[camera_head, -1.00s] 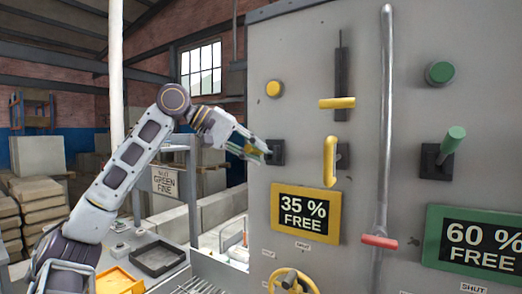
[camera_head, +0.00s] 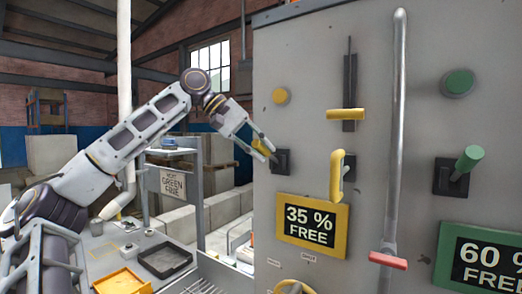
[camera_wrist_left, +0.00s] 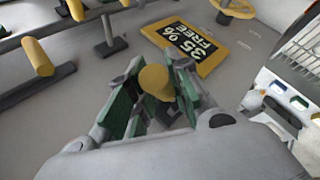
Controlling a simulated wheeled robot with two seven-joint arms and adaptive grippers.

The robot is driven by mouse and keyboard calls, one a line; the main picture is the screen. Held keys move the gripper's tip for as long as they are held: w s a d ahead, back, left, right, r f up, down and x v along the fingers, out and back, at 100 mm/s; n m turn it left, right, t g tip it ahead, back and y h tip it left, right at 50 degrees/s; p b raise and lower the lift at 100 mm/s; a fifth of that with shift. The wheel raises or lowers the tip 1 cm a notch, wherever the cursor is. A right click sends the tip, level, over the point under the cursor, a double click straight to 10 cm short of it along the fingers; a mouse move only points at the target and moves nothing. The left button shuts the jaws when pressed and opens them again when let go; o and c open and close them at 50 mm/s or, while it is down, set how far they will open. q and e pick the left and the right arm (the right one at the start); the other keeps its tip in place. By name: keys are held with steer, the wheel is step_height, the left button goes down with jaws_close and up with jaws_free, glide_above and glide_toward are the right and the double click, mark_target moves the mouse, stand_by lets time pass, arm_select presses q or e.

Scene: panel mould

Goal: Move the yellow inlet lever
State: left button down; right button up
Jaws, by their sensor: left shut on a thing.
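The yellow inlet lever (camera_head: 260,147) sticks out from a dark base plate (camera_head: 281,161) near the left edge of the grey panel. It slants up and to the left from that base. My left gripper (camera_head: 264,148) is shut on the lever's yellow grip. In the left wrist view the rounded yellow end of the lever (camera_wrist_left: 156,79) sits between the green finger pads of my left gripper (camera_wrist_left: 155,98). The fingers hide part of the lever. My right gripper is not in view.
A yellow slide handle (camera_head: 345,114), a yellow upright handle (camera_head: 337,180) and a yellow button (camera_head: 281,96) are close by on the panel. A yellow-framed "35 % FREE" sign (camera_head: 312,249) is below. A vertical pipe (camera_head: 399,130) with a red handle (camera_head: 388,260) is further right.

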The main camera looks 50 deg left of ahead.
arm_select(q)
steer(key=shift+w+r, duration=0.1)
steer(key=shift+r, duration=0.15)
stand_by(0.4)
steer(key=c, duration=1.3)
jaws_free()
steer(key=shift+w+a, duration=0.1)
steer(key=shift+v, duration=6)
steer(key=shift+w, duration=0.1)
